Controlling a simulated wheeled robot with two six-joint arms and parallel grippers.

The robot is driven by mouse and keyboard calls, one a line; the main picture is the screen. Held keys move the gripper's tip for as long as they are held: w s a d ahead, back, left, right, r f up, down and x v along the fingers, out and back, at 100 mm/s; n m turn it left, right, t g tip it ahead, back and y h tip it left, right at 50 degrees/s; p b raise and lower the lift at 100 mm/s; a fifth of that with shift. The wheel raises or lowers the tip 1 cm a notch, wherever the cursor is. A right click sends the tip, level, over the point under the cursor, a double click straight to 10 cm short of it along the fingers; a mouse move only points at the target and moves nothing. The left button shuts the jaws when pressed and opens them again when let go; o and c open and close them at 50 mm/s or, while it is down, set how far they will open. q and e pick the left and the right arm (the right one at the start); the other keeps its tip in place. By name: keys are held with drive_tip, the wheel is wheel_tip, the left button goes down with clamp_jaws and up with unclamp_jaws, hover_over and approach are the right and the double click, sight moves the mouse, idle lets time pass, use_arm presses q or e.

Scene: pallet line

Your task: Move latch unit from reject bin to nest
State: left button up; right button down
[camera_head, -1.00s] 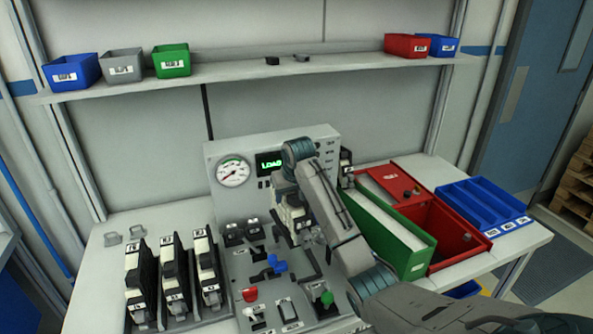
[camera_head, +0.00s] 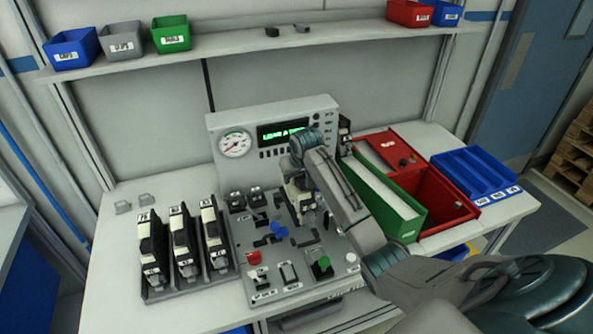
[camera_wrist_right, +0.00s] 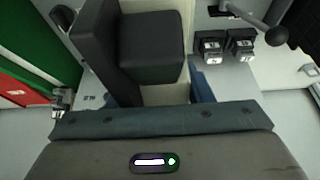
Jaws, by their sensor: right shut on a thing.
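My right gripper (camera_head: 298,186) is over the middle of the grey test fixture (camera_head: 240,283), pointing down. It is shut on a black and cream latch unit (camera_head: 305,202), mostly hidden by the gripper and arm in the head view. In the right wrist view the held latch unit (camera_wrist_right: 150,45) shows as a dark block with a cream part between the fingers. The nest is hidden under the gripper; I cannot tell whether the unit touches it. The red reject bin (camera_head: 452,214) stands at the right, its open part looking empty. My left gripper is not in view.
A rack (camera_head: 190,285) with several black and cream units stands left of the fixture. A green bin (camera_head: 395,220) stands between the fixture and the red bin. A blue tray (camera_head: 478,172) is at far right. A blue handle (camera_head: 275,231) and green knob (camera_head: 321,267) rise from the fixture.

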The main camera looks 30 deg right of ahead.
sight(301, 179)
drive_tip(key=shift+f, duration=1.95)
drive_tip(key=shift+f+b, duration=0.6)
drive_tip(key=shift+f, duration=1.4)
drive_tip(key=c, duration=0.6)
unclamp_jaws()
drive_tip(key=b+v, duration=0.3)
drive_tip(key=v, duration=0.7)
drive_tip(key=shift+s+a+r+b, duration=0.1)
drive_tip(key=shift+s+r+b, duration=0.15)
drive_tip(key=shift+r, duration=0.2)
